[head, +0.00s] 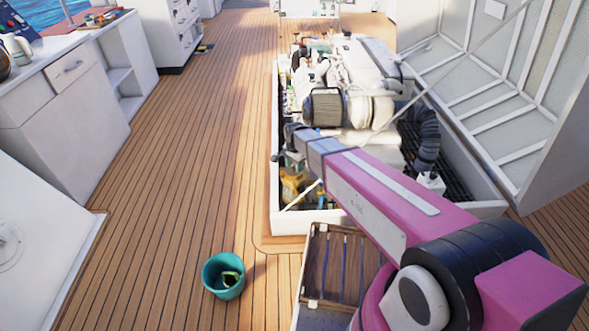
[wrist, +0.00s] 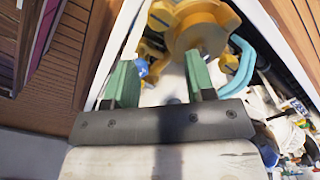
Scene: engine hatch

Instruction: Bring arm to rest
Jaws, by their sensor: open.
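My arm (head: 375,195), pink with a grey forearm, reaches from the lower right over the front of the open engine hatch (head: 274,195). In the wrist view my gripper (wrist: 160,82) has its two green fingers wide apart with nothing held between them. Beyond the fingertips is a yellow part (wrist: 195,28) of the engine bay, with a small blue piece (wrist: 141,68) beside it. I cannot tell how far the fingertips are from these. In the head view the arm's end hides part of the bay's front left, where the yellow part (head: 293,186) shows.
The raised hatch lid (head: 480,105) stands to the right with a thin stay. The engine (head: 350,65) fills the bay. A wooden-slatted case (head: 335,262) lies before it. Counters (head: 65,125) line the left.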

